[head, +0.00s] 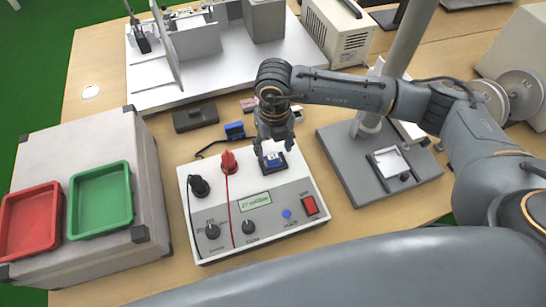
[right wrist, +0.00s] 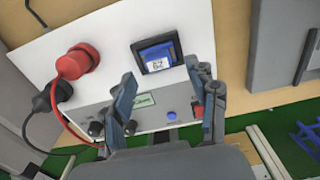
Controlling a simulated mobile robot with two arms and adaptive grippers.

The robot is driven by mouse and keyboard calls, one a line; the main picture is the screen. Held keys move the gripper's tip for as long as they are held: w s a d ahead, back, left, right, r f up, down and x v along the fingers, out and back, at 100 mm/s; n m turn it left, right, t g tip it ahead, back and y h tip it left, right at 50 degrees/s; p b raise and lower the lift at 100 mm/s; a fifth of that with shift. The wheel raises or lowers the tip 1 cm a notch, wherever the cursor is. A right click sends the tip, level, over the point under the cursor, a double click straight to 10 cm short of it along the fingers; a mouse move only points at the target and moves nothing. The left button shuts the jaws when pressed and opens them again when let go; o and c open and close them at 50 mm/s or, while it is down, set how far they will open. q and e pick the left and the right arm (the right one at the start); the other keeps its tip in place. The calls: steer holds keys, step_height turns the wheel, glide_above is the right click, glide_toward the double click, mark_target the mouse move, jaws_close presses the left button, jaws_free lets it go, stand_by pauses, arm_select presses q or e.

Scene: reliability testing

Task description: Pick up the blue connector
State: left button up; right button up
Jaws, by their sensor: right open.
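A blue connector (head: 274,161) with a pale printed label sits in a dark socket on top of the white test box (head: 290,187). It also shows in the right wrist view (right wrist: 158,57), beyond the fingertips. My right gripper (head: 276,146) is open above the back of the box, close to this connector. In the right wrist view its two fingers (right wrist: 163,85) are spread, with nothing between them. A second blue piece (head: 235,130) lies on the table behind the box, left of the gripper. My left gripper is not in view.
A red plug (head: 228,161) and a black plug (head: 199,187) with cables stand on the box, left of the connector. Red (head: 31,221) and green (head: 100,201) trays lie on a grey case at left. A grey stand (head: 350,170) is at right.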

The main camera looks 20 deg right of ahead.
mark_target(273, 156)
step_height(273, 156, down, 2)
steer(key=shift+a+f, duration=0.1)
steer(key=shift+f, duration=0.05)
steer(key=shift+f+p, duration=0.3)
steer(key=shift+f, duration=0.1)
steer(key=shift+c, duration=0.4)
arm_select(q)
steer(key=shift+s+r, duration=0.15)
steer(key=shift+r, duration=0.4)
arm_select(e)
steer(key=c, duration=1)
steer(key=shift+r, duration=0.1)
steer(key=shift+c, duration=0.2)
steer(key=shift+w+r, duration=0.1)
steer(key=shift+r, duration=0.5)
arm_select(q)
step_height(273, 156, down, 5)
steer(key=b, duration=0.5)
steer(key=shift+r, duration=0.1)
arm_select(e)
steer(key=s+a+r, duration=0.9)
steer(key=a+r, duration=0.1)
steer(key=r, duration=0.1)
steer(key=shift+s+r, duration=0.35)
